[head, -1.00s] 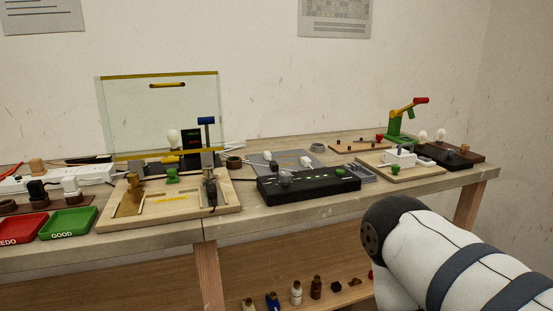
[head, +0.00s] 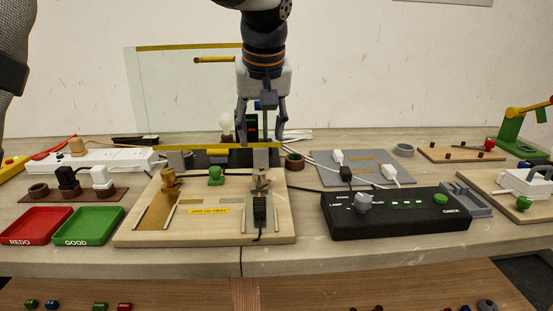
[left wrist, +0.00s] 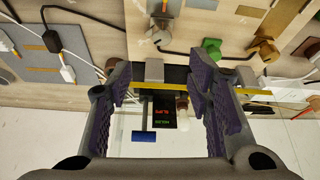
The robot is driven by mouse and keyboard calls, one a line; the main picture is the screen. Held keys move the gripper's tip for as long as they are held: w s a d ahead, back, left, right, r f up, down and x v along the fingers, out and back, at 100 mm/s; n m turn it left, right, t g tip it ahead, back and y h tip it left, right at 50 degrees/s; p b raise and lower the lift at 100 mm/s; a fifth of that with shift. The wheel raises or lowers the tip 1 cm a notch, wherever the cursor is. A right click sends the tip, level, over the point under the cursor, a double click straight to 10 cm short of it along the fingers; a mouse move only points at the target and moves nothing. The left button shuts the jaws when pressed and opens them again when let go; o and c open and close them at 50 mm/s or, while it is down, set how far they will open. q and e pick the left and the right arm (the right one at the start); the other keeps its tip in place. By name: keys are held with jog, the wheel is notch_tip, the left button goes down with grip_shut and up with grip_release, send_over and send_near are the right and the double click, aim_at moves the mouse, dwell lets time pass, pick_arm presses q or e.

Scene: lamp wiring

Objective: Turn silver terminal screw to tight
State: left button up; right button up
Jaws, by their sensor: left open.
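The silver terminal screw (head: 261,178) stands on the right side of the wooden wiring board (head: 220,232), above a dark cable piece (head: 261,210). It also shows near the top of the left wrist view (left wrist: 160,33). A brass terminal screw (head: 168,180) stands on the board's left side, with a green knob (head: 215,175) between them. My left gripper (head: 262,122) is open and empty, pointing down above and behind the silver screw, apart from it. Its two fingers (left wrist: 160,85) frame the lower middle of the left wrist view. My right gripper is not in view.
A clear panel with yellow edges (head: 160,90) stands behind the board. A blue-handled post (left wrist: 144,137) and a lit display (left wrist: 164,113) are near my left gripper. A black control box (head: 397,213) stands right; red (head: 35,225) and green trays (head: 88,226) lie left.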

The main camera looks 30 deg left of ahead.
aim_at(259, 172)
pick_arm(q)
jog(key=x, duration=1.1)
jog(key=shift+s+f, duration=0.3)
jog(key=shift+f, duration=0.15)
grip_shut()
